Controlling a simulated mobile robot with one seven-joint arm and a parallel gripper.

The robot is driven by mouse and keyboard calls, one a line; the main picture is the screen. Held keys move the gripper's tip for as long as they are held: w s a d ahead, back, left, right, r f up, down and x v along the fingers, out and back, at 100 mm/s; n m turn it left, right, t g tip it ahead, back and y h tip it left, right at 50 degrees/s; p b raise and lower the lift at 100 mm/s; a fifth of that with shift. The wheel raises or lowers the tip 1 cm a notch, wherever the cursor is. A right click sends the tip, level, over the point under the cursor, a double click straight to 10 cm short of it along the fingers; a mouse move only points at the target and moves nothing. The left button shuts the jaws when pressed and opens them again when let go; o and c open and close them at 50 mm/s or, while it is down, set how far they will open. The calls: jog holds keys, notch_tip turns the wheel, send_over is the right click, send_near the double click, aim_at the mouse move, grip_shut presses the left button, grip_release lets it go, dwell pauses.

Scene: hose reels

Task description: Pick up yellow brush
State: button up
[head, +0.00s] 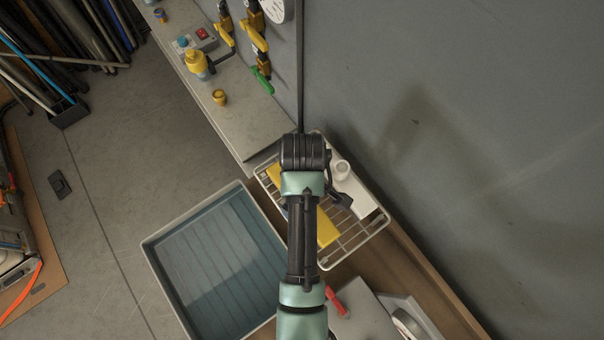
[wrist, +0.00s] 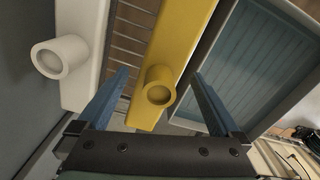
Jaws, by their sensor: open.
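The yellow brush (wrist: 172,62) lies on a wire rack in the wrist view, with a round hollow knob or socket near its lower end. In the head view the yellow brush (head: 327,232) shows on both sides of my arm, which hides its middle. My gripper (wrist: 163,95) is open, its two blue fingers spread to the left and right of the brush's near end. Nothing is between the fingers in a hold. I cannot tell how far above the brush they are. A white piece of similar shape (wrist: 84,30) lies beside it on the left, also with a round socket.
The wire rack (head: 368,232) stands on a brown surface by the grey wall. A grey-blue tray (head: 215,262) lies left of it. A bench (head: 235,125) with yellow fittings is beyond. A red-handled item (head: 337,300) is near the front.

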jog(key=shift+f+p, duration=0.45)
jog(key=shift+f, duration=1.6)
jog(key=shift+w, duration=0.1)
grip_shut()
